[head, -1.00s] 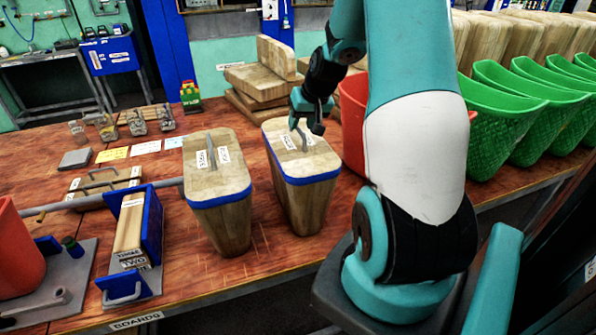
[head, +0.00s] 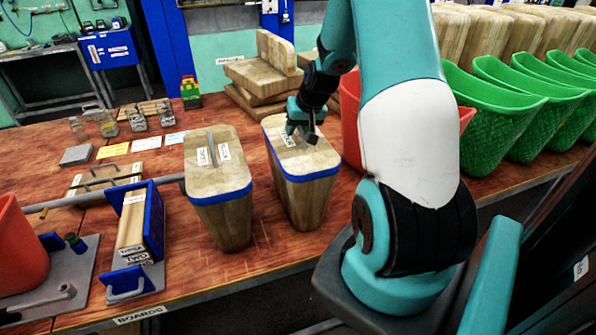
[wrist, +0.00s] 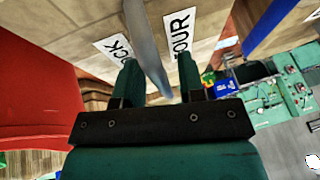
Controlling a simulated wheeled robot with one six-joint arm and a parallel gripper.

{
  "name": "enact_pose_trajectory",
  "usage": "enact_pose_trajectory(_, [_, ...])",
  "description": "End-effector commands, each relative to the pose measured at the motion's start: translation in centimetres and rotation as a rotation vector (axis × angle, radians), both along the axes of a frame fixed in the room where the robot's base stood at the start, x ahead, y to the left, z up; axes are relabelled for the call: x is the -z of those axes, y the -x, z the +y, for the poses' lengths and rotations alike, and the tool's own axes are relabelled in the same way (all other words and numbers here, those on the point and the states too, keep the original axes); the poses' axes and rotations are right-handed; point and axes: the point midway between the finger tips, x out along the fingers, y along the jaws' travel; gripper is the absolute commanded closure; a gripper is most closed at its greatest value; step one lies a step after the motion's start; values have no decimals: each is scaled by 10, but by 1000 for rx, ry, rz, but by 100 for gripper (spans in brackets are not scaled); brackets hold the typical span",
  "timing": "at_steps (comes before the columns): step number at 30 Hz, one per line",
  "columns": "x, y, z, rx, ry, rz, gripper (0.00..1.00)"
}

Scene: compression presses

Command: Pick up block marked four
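The block marked four (head: 303,200) is a tapered wooden block with a blue band near its top, standing upright on the red-brown table. In the wrist view its top shows a label reading "FOUR" (wrist: 180,32), another partly hidden label ending in "CK", and a grey metal handle (wrist: 145,40) between them. My gripper (head: 303,132) is over the block's top at the handle. In the wrist view, my gripper's fingers (wrist: 160,82) are apart, one on either side of the handle, with a gap visible. In the head view the gripper hides most of the handle.
A similar wooden block (head: 220,190) stands close on the left. A red bin (head: 352,120) is close on the right, partly behind my arm. Stacked boards (head: 262,75) lie behind. A blue holder (head: 150,225) with boards stands front left. Green bins (head: 495,110) line the right.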

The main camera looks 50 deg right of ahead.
Motion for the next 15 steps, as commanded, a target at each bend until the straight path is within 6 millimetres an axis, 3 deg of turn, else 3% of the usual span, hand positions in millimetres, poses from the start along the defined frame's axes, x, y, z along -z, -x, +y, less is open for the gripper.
enact_pose_trajectory(1, [0,0,1,-1,-1,0,77])
enact_pose_trajectory(4, [0,0,1,-1,-1,0,100])
enact_pose_trajectory(15, [0,0,0,-1,-1,0,100])
